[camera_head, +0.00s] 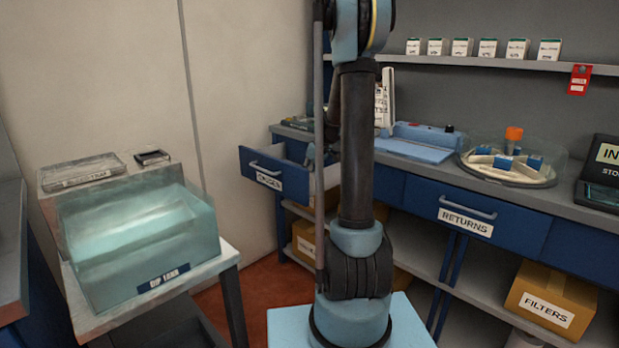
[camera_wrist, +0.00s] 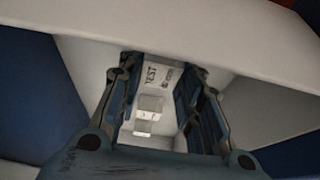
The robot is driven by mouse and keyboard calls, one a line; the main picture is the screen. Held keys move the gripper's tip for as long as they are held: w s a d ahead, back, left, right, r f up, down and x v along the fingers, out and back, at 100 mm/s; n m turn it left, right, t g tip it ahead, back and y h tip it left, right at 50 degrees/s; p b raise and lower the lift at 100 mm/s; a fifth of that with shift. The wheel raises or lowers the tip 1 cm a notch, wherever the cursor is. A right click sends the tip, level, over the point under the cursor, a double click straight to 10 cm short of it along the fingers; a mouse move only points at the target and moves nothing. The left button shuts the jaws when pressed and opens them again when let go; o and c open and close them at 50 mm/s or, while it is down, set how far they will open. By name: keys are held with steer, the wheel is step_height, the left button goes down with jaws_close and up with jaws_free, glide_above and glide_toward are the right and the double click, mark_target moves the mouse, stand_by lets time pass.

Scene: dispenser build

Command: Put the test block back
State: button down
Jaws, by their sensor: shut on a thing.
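In the wrist view, my gripper (camera_wrist: 163,92) is shut on the test block (camera_wrist: 153,73), a pale block with dark print reading "TEST". Pale walls that look like the inside of a drawer surround the fingers. Whether the block touches the floor under it, I cannot tell. In the head view, a blue drawer (camera_head: 275,182) with a label that seems to read "GAUGES" stands pulled open under the counter. My arm stands in front of its right side. The gripper and the block are mostly hidden there.
The counter (camera_head: 560,200) carries a blue case (camera_head: 420,143) and a round clear-covered tray (camera_head: 507,165). The RETURNS drawer (camera_head: 467,215) is shut. A dip tank (camera_head: 140,245) stands on a table at left. A FILTERS box (camera_head: 550,300) sits on the lower shelf.

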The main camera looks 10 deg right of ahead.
steer(key=shift+f, duration=0.2)
steer(key=c, duration=1.1)
jaws_free()
steer(key=v, duration=1.2)
steer(key=s+a+m, duration=0.1)
steer(key=s+a, duration=0.1)
steer(key=s, duration=0.8)
steer(key=s+f+m+h, duration=0.1)
steer(key=s+f, duration=0.3)
steer(key=s, duration=0.6)
steer(key=s+f+m+g, duration=0.1)
steer(key=s+f+m, duration=0.2)
steer(key=s, duration=0.7)
steer(key=s+a+f+m+h, duration=0.1)
steer(key=s+f, duration=0.4)
steer(key=s, duration=0.5)
steer(key=shift+a+f+m+h, duration=0.1)
steer(key=shift+f+m+h, duration=0.2)
steer(key=shift+m, duration=0.2)
